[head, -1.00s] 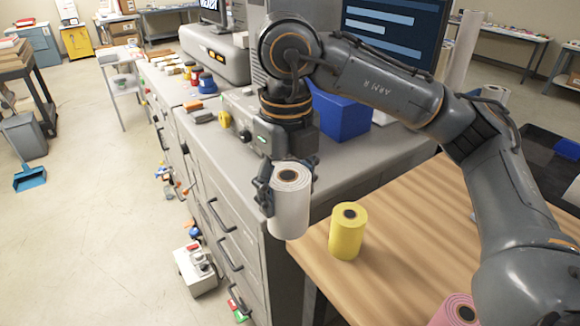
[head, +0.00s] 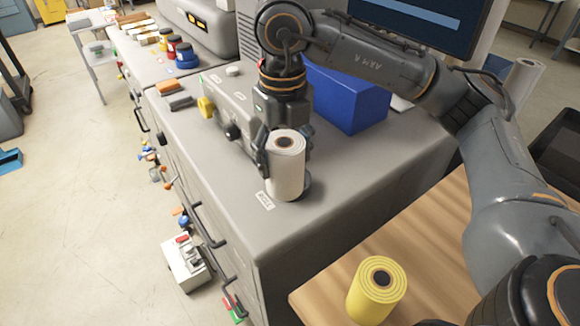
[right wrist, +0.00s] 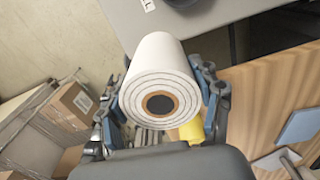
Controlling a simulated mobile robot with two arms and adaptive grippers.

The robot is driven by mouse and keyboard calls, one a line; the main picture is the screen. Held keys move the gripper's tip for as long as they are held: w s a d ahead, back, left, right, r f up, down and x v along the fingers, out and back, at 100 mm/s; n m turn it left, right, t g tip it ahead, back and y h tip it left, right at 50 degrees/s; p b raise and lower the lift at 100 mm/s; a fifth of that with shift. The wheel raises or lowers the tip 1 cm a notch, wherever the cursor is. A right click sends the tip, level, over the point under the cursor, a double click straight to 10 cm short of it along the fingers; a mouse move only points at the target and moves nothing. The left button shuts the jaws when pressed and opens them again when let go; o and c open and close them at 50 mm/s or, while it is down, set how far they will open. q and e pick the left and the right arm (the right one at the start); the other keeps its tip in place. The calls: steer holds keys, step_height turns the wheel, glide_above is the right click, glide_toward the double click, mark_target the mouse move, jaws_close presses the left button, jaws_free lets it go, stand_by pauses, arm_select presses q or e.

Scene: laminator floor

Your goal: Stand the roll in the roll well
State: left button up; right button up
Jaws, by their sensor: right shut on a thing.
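My right gripper (head: 284,160) is shut on a white roll (head: 287,176) with a brown core and dark centre hole. It holds the roll roughly upright over the grey counter top. In the right wrist view the roll (right wrist: 158,75) sits between both fingers, its ringed end facing the camera. A dark round opening, which looks like the roll well (head: 310,188), shows just right of the roll's lower end. The roll hides part of it; a small label lies beside it. I cannot tell whether the roll's bottom touches the counter. My left gripper is out of view.
A yellow roll (head: 377,289) stands on the wooden table (head: 330,296) in front. A blue bin (head: 345,97) stands behind the gripper on the counter. A grey unit with a yellow knob (head: 207,106) is to the left. The counter (head: 345,190) is clear right of the roll.

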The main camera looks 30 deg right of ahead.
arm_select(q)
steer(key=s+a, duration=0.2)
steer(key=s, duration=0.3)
arm_select(e)
steer(key=w+d+f+b, duration=0.1)
steer(key=w+d+f, duration=0.1)
steer(key=w+f, duration=0.1)
steer(key=w+d+f+b, duration=0.2)
steer(key=w+f, duration=0.1)
steer(key=f, duration=0.1)
steer(key=w+d+f+b, duration=0.1)
steer(key=w+d+f, duration=0.1)
steer(key=w+f, duration=0.1)
steer(key=shift+w+d+f, duration=0.15)
steer(key=shift+f, duration=0.45)
steer(key=shift+f+b, duration=0.4)
steer(key=shift+w, duration=0.1)
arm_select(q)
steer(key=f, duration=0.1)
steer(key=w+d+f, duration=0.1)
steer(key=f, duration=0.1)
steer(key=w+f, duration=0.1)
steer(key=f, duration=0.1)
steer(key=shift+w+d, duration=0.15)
